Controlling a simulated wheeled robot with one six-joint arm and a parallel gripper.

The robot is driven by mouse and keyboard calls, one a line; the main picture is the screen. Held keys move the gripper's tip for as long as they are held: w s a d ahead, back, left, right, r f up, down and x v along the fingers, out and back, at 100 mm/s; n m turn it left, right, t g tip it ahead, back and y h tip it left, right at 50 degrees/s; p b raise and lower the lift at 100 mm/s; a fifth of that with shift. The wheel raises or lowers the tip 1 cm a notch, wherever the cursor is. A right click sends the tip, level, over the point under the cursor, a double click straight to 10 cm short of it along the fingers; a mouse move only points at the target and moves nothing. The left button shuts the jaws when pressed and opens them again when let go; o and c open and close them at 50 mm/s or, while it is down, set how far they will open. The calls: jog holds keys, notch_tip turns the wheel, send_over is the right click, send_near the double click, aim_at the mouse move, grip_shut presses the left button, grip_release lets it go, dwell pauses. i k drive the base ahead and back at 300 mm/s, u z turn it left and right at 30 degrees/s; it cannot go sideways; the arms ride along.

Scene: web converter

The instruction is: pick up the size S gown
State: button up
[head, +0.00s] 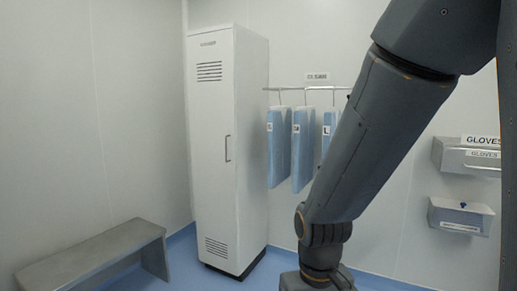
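Several blue gowns hang in a row from a wall rail, right of the tall white locker. The left gown (279,160) and the middle gown (303,165) hang clear of my arm. Their small white labels are too blurred to read surely, so I cannot tell which is size S. The right gown (328,140) has a label that reads L and is partly hidden behind my arm. My arm crosses the view from the upper right to the bottom middle. My gripper is out of the picture, below its bottom edge.
The tall white locker (212,140) stands shut close left of the gowns. A grey bench (95,250) is at the lower left. A gloves dispenser (468,157) and another wall box (460,216) are at the right. Blue floor shows around the locker and bench.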

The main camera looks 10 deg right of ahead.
aim_at(279, 124)
jog(key=u, duration=0.65)
jog(key=i, duration=1.1)
jog(key=u, duration=0.35)
jog(key=i, duration=1)
jog(key=z, duration=0.95)
jog(key=i, duration=0.85)
jog(key=z, duration=0.8)
